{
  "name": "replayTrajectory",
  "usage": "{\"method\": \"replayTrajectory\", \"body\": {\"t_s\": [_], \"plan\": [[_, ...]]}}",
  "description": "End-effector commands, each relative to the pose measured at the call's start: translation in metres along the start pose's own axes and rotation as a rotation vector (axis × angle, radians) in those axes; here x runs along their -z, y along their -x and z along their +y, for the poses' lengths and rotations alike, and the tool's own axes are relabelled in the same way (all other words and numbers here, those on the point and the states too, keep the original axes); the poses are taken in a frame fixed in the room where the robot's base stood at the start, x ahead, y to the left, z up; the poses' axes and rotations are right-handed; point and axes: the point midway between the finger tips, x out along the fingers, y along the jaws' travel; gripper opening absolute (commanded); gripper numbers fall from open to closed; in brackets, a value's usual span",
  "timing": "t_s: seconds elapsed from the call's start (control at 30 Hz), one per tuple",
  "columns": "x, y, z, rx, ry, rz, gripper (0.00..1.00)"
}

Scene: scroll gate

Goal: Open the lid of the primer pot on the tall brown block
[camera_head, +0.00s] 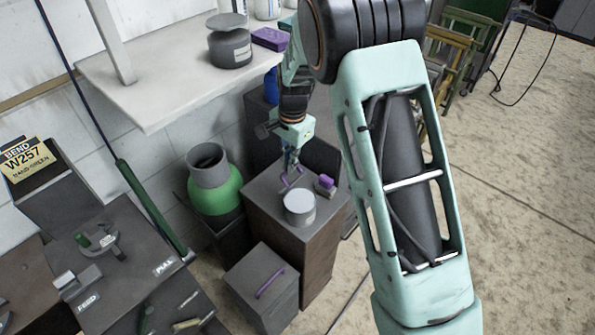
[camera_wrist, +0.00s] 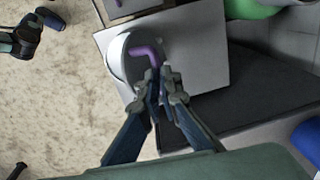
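The tall brown block (camera_head: 322,240) stands by the wall with a dark grey top. The primer pot (camera_head: 299,209), pale grey and round, sits near its front edge; its lid looks down. In the wrist view the pot (camera_wrist: 118,62) shows at upper middle, with a bent purple handle (camera_wrist: 144,52) reaching from its lid toward my fingers. My gripper (camera_head: 290,163) points down behind the pot. In the wrist view my gripper's fingertips (camera_wrist: 163,82) are close together with the purple handle's end between them. The fingers partly hide that end.
A purple-topped item (camera_head: 325,184) sits right of the pot. A low grey block (camera_head: 262,288) with a purple handle stands in front. A green pot (camera_head: 214,190) is to the left, and a white shelf (camera_head: 150,85) overhangs behind.

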Motion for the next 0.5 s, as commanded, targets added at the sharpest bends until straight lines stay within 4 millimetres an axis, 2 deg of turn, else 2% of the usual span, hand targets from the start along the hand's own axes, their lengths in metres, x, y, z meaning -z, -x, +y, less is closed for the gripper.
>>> {"method": "replayTrajectory", "body": {"t_s": [0.03, 0.1, 0.3, 0.5], "plan": [[-0.0049, -0.0136, 0.0035, -0.017, 0.006, -0.009, 0.0], [-0.0048, -0.0135, 0.0032, -0.021, 0.005, -0.01, 0.03], [-0.0052, -0.0145, 0.0073, -0.029, 0.003, -0.014, 0.25], [-0.0052, -0.013, 0.0063, -0.027, 0.003, -0.014, 0.26]]}}
